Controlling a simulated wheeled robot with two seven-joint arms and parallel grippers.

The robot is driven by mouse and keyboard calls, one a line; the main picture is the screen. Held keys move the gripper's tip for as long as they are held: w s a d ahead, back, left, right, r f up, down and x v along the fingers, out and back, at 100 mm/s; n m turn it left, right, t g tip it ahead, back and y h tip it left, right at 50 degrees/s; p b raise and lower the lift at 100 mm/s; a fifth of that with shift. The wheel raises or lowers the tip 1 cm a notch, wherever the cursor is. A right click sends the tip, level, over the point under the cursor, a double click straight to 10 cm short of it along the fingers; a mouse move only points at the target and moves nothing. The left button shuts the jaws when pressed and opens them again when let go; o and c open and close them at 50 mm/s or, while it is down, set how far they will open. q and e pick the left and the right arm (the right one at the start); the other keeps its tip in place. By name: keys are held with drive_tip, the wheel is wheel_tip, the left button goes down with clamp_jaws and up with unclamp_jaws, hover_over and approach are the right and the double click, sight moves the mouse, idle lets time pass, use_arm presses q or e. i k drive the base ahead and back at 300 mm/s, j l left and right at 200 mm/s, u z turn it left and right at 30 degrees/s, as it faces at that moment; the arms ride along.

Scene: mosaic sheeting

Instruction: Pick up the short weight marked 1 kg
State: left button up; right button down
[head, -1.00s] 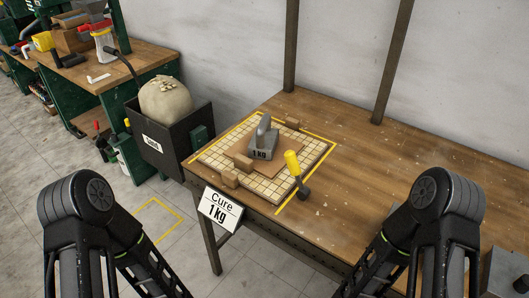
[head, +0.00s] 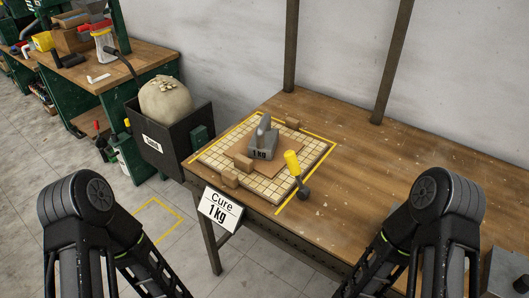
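The short weight (head: 262,145) is a grey block with a raised handle and "1 kg" on its front. It stands upright on a brown board (head: 283,167), which lies on a sheet of cream mosaic tiles (head: 222,151) on the wooden table (head: 400,180). Both of my arms show at the lower left and lower right, apart from the weight. My gripper fingers are outside the frame, so their state is hidden.
A "Cure 1 kg" sign (head: 220,208) hangs at the table edge. A dark bin (head: 177,150) holding a sack (head: 165,104) is left.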

sight(263, 141)
drive_tip(key=j+z, duration=0.1)
drive_tip(key=z, duration=0.4)
drive_tip(key=j+z, duration=0.15)
drive_tip(key=z, duration=0.85)
drive_tip(key=k+j+z, duration=0.95)
drive_tip(key=k+j, duration=0.15)
drive_tip(key=k, duration=0.15)
drive_tip(key=k+j, duration=0.15)
drive_tip(key=k, duration=0.15)
